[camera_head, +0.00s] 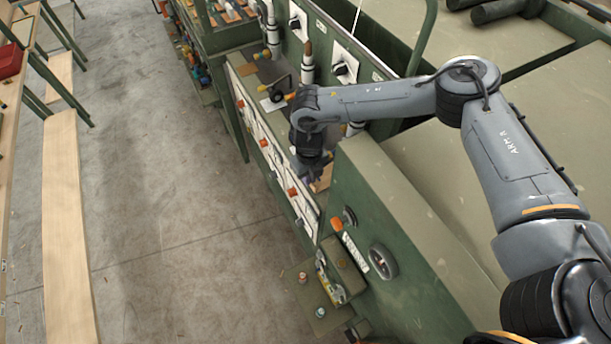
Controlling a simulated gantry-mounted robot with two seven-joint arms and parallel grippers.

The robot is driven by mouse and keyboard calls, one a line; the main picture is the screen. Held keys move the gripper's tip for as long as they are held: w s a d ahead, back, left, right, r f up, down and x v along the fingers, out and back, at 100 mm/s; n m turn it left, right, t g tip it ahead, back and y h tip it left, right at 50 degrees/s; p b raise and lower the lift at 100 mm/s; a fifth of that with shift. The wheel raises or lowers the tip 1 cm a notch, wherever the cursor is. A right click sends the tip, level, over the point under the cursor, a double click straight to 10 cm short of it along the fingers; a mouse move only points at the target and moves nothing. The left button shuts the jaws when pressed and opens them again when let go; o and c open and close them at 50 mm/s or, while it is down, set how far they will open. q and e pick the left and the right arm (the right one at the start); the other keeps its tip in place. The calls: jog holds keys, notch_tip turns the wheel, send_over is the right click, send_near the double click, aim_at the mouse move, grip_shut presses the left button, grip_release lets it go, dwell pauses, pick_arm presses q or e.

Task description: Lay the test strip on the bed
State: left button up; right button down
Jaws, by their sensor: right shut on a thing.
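My right arm comes in from the right and bends down at the green machine. My right gripper (309,180) is at the front of the machine, beside its white panel, and points down. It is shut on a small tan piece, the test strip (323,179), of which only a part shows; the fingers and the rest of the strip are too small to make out. I cannot tell whether the strip touches the machine. The bed cannot be told apart clearly from the other machine surfaces. My left gripper is not in view.
The green machine (405,235) fills the right side, with knobs, levers and a handwheel (382,261) along its front. A wooden bench (66,215) and a red box (10,61) are at the far left. The concrete floor (170,180) between is clear.

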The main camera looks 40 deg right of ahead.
jog(key=shift+f+b, duration=0.3)
jog(key=shift+f, duration=0.3)
dwell(0.3)
jog(key=shift+f, duration=0.15)
jog(key=c, duration=1.1)
grip_release()
jog(key=shift+c, duration=0.2)
notch_tip(320, 180, up, 5)
jog(key=p, duration=0.4)
jog(key=shift+r+p, duration=0.35)
jog(key=shift+r, duration=0.65)
